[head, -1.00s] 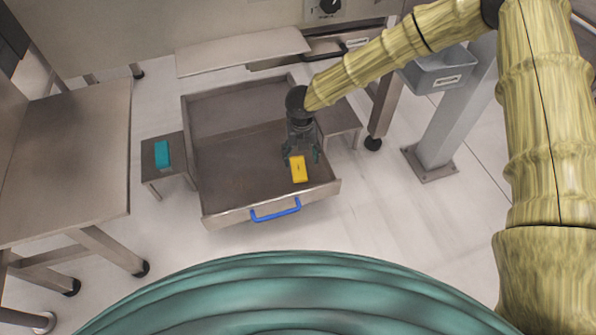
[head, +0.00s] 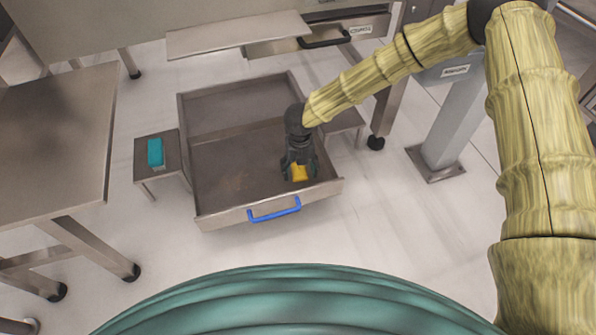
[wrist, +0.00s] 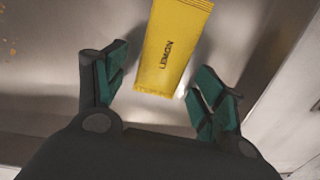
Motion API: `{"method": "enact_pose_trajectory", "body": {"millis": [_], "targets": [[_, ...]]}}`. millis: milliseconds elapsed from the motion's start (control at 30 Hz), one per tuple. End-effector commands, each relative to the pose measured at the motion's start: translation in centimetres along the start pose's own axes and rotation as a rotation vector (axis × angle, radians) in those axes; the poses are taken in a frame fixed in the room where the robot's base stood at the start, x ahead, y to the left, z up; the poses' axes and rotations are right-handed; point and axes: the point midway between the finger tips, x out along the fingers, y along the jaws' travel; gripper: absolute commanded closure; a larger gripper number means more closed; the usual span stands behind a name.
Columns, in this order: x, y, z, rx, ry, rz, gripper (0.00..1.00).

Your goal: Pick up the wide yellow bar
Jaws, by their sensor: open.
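The wide yellow bar (head: 300,173) lies in the open metal drawer (head: 222,193), near its front right corner. In the wrist view the bar (wrist: 172,48) is a flat yellow packet marked LEMON, and its far end runs out of the picture. My gripper (head: 299,178) is low in the drawer, over the bar, and hides part of it in the head view. In the wrist view my gripper (wrist: 160,90) is open, with green-padded fingers on either side of the bar's near end. Gaps show between the fingers and the bar.
The drawer's front wall with a blue handle (head: 274,209) and its right wall stand close to my gripper. A teal block (head: 155,152) sits on a small stand (head: 145,172) left of the drawer. A metal table (head: 60,130) is at far left. The drawer's left part is clear.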

Motion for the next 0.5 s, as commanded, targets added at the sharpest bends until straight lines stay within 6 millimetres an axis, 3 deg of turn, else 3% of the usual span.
{"method": "enact_pose_trajectory", "body": {"millis": [233, 500], "targets": [[0.07, 0.01, 0.04, 0.0, -0.001, 0.0, 0.3], [0.07, 0.0, 0.04, 0.0, -0.001, 0.0, 0.78]]}}
